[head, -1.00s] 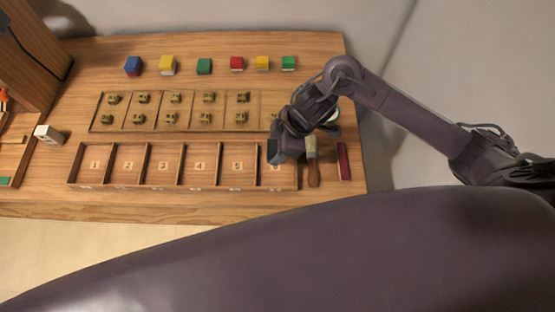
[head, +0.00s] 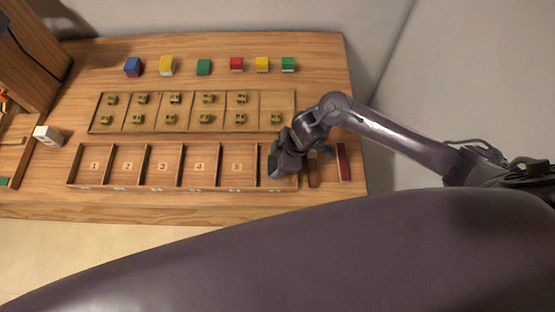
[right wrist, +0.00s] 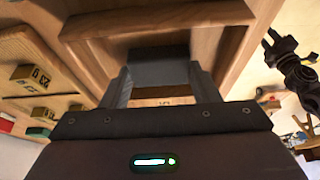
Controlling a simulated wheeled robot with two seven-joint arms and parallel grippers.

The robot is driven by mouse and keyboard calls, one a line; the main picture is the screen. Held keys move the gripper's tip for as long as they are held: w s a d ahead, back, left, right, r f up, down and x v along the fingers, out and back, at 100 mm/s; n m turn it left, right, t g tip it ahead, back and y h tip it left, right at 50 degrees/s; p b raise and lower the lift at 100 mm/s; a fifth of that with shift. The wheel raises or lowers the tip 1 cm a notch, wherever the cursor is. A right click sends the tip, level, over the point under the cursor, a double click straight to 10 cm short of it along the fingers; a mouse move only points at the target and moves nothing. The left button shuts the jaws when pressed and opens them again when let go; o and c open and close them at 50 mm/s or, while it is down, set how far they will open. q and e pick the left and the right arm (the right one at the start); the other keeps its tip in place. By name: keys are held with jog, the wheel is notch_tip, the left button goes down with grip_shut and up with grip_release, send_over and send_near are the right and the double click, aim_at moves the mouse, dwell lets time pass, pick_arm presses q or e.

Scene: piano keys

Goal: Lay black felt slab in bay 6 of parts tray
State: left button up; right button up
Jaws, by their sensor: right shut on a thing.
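My right gripper (head: 277,166) is over the right end bay of the wooden parts tray (head: 128,187). It is shut on the black felt slab (right wrist: 160,68), which shows dark between the fingers in the right wrist view. In the head view the slab is a dark patch at the fingertips (head: 274,164). Bay 6 is the rightmost bay, mostly covered by the gripper; its wooden walls surround the slab in the wrist view. Whether the slab touches the bay floor I cannot tell. Bays 1 to 5 look empty. A dark jointed part at the wrist view's right edge is unclear.
Behind the tray is a shallow tray (head: 155,128) of small brass-coloured pieces. Several coloured blocks (head: 204,67) stand farther back. Right of the tray lie a dark red bar (head: 343,162) and a brown-handled tool (head: 313,177), partly hidden. A white block (head: 48,135) stands left.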

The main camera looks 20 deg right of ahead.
jog(key=o, duration=1)
jog(key=shift+c, duration=0.2)
jog(key=shift+r, duration=0.15)
jog(key=v, duration=1.2)
